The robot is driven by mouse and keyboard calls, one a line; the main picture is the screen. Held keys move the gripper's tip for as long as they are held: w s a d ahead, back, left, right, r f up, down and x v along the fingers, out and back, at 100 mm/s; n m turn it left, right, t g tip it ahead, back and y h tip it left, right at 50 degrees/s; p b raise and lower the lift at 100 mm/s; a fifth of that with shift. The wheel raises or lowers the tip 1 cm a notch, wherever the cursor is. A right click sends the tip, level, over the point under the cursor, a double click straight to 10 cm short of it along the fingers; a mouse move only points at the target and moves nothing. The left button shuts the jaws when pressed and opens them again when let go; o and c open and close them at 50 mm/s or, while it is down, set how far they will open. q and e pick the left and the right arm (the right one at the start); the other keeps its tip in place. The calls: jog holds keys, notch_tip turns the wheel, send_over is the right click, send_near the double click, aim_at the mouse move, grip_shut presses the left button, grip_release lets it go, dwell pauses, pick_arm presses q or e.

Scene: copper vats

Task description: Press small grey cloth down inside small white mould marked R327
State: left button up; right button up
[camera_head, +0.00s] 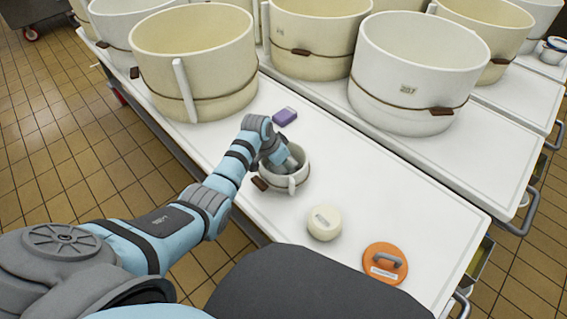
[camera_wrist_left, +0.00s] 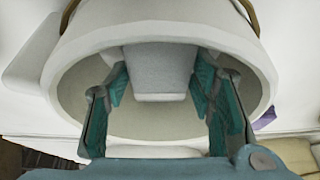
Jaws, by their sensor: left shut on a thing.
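The small white mould (camera_head: 299,177) stands on the white table, with a brown tag and an upright strip on its side. No marking on it can be read. My left gripper (camera_head: 283,158) reaches down into it from above. In the left wrist view the mould's wall (camera_wrist_left: 75,60) curves around both teal-padded fingers. The grey cloth (camera_wrist_left: 160,72) looks like a folded block between the fingers, and the gripper is shut on it inside the mould. The head view does not clearly show the cloth. Whether it touches the mould's bottom cannot be told. My right gripper is not in view.
A purple block (camera_head: 284,116) lies behind the mould. A round cream piece (camera_head: 324,223) and an orange disc with a grey handle (camera_head: 385,262) lie to its right. Large cream and white moulds (camera_head: 407,108) stand behind. The table right of the small mould is mostly clear.

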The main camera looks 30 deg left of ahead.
pick_arm(q)
jog(key=shift+f+b, duration=0.4)
jog(key=shift+f, duration=0.2)
dwell(0.3)
dwell(0.5)
jog(key=shift+s+f, duration=0.15)
dwell(0.6)
jog(key=o, duration=1.2)
jog(key=shift+o, duration=0.2)
jog(key=shift+a+r, duration=0.1)
jog(key=shift+r, duration=0.3)
jog(key=v, duration=1.1)
